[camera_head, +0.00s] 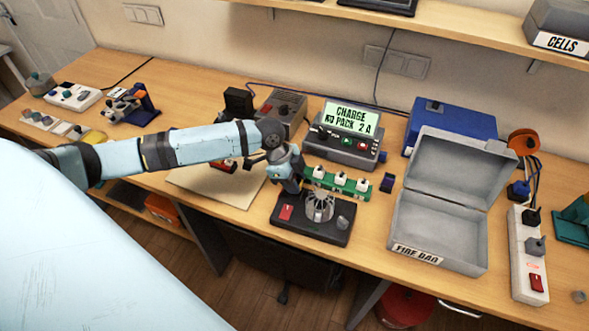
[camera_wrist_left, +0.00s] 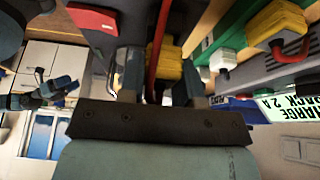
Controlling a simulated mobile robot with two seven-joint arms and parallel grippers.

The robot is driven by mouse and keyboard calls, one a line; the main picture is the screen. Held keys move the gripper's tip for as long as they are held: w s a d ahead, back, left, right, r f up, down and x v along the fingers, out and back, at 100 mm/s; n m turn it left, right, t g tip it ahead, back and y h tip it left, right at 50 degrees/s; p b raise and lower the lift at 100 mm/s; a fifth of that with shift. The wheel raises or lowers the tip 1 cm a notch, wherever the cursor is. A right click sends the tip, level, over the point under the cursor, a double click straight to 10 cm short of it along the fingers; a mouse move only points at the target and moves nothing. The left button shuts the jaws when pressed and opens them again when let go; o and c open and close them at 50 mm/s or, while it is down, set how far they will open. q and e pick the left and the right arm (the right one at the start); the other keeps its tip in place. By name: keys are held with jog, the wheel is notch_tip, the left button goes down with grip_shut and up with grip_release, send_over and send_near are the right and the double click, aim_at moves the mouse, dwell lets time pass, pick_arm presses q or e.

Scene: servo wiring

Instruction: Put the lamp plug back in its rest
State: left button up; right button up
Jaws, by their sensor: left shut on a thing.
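My left gripper (camera_head: 287,182) points down over the back left of a black base (camera_head: 290,228) with a red switch and a silver fan-shaped part. In the left wrist view its fingers (camera_wrist_left: 160,82) are shut on a yellow plug (camera_wrist_left: 170,68), and a red lead runs up past it.
A charger (camera_head: 345,145) reading "CHARGE NO PACK 2 A" stands behind the green strip. An open grey case (camera_head: 440,258) is to its right, then a white power strip (camera_head: 527,262) with plugs. A pale board (camera_head: 225,190) lies under my left arm.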

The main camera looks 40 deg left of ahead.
pick_arm(q)
jog(key=shift+f, duration=0.45)
jog(key=o, duration=1)
jog(key=shift+a+r, duration=0.15)
jog(key=shift+r, duration=0.05)
jog(key=b+v, duration=0.2)
jog(key=v, duration=1.1)
jog(key=shift+r, duration=0.15)
